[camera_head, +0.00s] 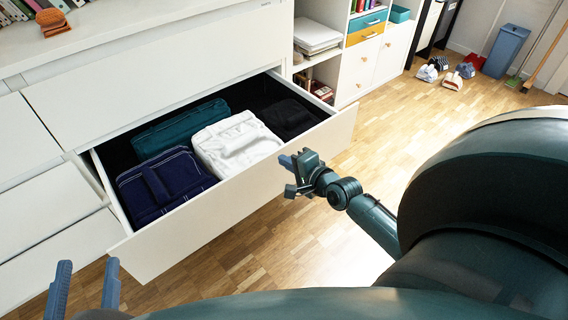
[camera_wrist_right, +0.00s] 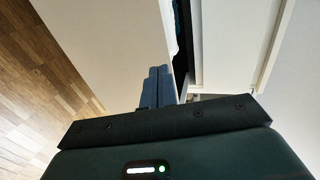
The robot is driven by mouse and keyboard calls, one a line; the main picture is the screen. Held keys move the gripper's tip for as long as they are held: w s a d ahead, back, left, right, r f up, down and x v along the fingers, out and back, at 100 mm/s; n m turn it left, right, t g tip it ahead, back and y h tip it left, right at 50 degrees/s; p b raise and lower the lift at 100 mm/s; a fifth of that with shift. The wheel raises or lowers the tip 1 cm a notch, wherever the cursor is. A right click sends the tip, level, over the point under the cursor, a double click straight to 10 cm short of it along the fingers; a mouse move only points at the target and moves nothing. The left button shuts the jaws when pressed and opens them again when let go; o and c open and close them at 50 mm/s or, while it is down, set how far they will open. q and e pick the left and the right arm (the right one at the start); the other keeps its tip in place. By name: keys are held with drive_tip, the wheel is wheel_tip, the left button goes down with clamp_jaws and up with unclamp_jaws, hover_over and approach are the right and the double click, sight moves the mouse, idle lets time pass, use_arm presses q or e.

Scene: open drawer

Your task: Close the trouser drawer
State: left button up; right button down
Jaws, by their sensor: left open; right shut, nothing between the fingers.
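The trouser drawer (camera_head: 238,194) is pulled out of the white dresser. Folded clothes lie in it: a navy stack (camera_head: 160,184), a teal one (camera_head: 180,128), a white one (camera_head: 236,143) and a black one (camera_head: 288,118). My right gripper (camera_head: 290,161) is shut and empty, close to the outer face of the drawer front, right of its middle. I cannot tell whether it touches. In the right wrist view, its closed fingers (camera_wrist_right: 158,80) lie against the pale drawer front (camera_wrist_right: 110,40) in the picture. My left gripper (camera_head: 85,275) is open and empty at the lower left, apart from the drawer.
The white dresser (camera_head: 150,65) has other drawers above and to the left, which look closed. A white shelf unit (camera_head: 358,70) stands to the right. Shoes (camera_head: 453,80) and a blue bin (camera_head: 506,50) are far back. Wooden floor (camera_head: 395,125) lies open before the drawer.

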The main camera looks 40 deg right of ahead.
drive_tip(key=shift+w, duration=0.65)
